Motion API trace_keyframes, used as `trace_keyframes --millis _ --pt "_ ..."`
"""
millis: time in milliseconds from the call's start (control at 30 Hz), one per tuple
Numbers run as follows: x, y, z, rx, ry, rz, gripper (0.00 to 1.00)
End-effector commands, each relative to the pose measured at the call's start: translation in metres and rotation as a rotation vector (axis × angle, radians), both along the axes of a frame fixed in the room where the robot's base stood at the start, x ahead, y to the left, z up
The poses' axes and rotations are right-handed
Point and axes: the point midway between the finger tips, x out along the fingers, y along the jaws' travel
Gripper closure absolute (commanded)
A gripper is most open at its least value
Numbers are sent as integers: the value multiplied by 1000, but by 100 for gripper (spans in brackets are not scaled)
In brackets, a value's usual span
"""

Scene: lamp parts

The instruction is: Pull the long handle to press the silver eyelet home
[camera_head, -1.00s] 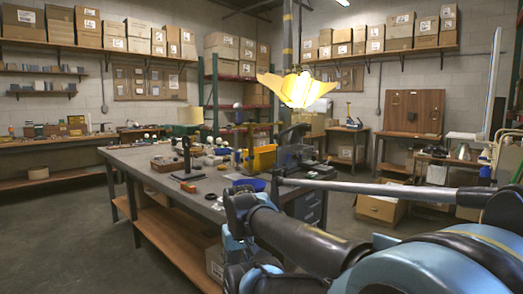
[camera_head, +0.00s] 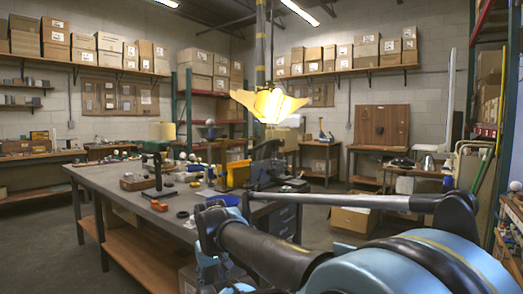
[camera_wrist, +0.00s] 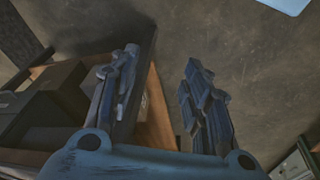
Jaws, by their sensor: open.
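In the wrist view my gripper (camera_wrist: 162,60) has its two fingers spread apart, with nothing held between them. Bare floor and a wooden edge show beyond them. In the head view my gripper (camera_head: 210,242) is low, in front of the bench's near right end. A long grey bar (camera_head: 350,202) runs almost level above my arm, from a short upright piece at the bench's right end to behind a dark joint of my arm. It may be the long handle, but I cannot tell for sure. I cannot make out the silver eyelet in either view.
The grey bench (camera_head: 105,179) bears a black stand (camera_head: 157,172), a blue bowl (camera_head: 222,200), a dark machine (camera_head: 272,172) and a yellow bin (camera_head: 238,173). A yellow petalled lamp (camera_head: 268,104) is lit above. A cardboard box (camera_head: 351,219) stands on the floor behind my arm.

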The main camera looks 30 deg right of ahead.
Motion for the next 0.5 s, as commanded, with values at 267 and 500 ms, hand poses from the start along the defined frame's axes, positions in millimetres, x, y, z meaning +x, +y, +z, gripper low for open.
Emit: trace_keyframes --millis 267,500 --pt "83 -75 62 -304 -129 75 56" --pt "162 -143 130 -622 -210 190 56"
